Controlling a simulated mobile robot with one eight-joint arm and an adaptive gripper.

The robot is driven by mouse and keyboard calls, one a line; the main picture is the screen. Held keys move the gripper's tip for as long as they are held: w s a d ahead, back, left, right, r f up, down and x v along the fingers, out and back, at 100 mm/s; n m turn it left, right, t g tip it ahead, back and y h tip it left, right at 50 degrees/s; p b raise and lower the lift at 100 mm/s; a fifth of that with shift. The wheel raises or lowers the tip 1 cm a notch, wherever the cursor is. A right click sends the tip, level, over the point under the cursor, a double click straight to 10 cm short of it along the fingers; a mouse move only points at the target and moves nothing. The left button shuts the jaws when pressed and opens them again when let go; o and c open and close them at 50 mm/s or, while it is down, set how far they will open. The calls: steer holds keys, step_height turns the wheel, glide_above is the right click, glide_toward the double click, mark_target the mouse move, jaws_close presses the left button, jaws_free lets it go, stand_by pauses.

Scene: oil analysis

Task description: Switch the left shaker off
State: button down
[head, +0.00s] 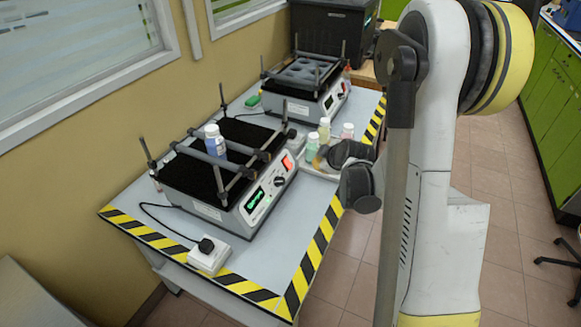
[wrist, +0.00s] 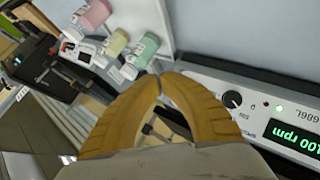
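The left shaker (head: 205,200) stands on the near part of the table, with a blue bottle (head: 214,142) on its platform. Its front has a lit green display (head: 256,199), a dark knob (head: 279,181) and a red switch (head: 287,162). In the wrist view its front panel (wrist: 262,88) is upside down, with the knob (wrist: 232,99), a small green light and an rpm reading that ends in 00. The red switch is not visible there. My gripper (wrist: 159,80) has its yellow fingertips together with nothing between them, just off the panel. In the head view the arm partly hides it.
Pink, green and yellow bottles (head: 323,130) stand on the table close to my gripper. A second shaker (head: 305,95) is farther back. A white power socket (head: 209,256) with a cable sits near the front edge. Striped tape marks the table edges.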

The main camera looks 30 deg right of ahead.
mark_target(294, 164)
steer(key=w+a+f+b, duration=0.3)
steer(key=w+a+f, duration=0.1)
steer(key=w, duration=0.1)
steer(key=shift+w+f, duration=0.2)
steer(key=shift+f, duration=0.1)
steer(key=shift+a, duration=0.1)
stand_by(1.3)
steer(key=shift+w+a+f, duration=0.2)
steer(key=shift+w+f, duration=0.05)
steer(key=shift+w+a+f, duration=0.15)
steer(key=shift+w+f, duration=0.05)
stand_by(0.8)
steer(key=shift+s+d+r, duration=0.4)
steer(key=shift+s+r, duration=0.05)
steer(key=shift+s, duration=0.05)
stand_by(0.3)
steer(key=shift+s+d+r+p, duration=0.35)
steer(key=shift+s+d+r, duration=0.3)
steer(key=shift+s+r, duration=0.15)
steer(key=shift+s+d+r+p, duration=0.3)
steer(key=shift+s+d+r, duration=0.35)
steer(key=shift+s, duration=0.15)
steer(key=shift+a, duration=0.1)
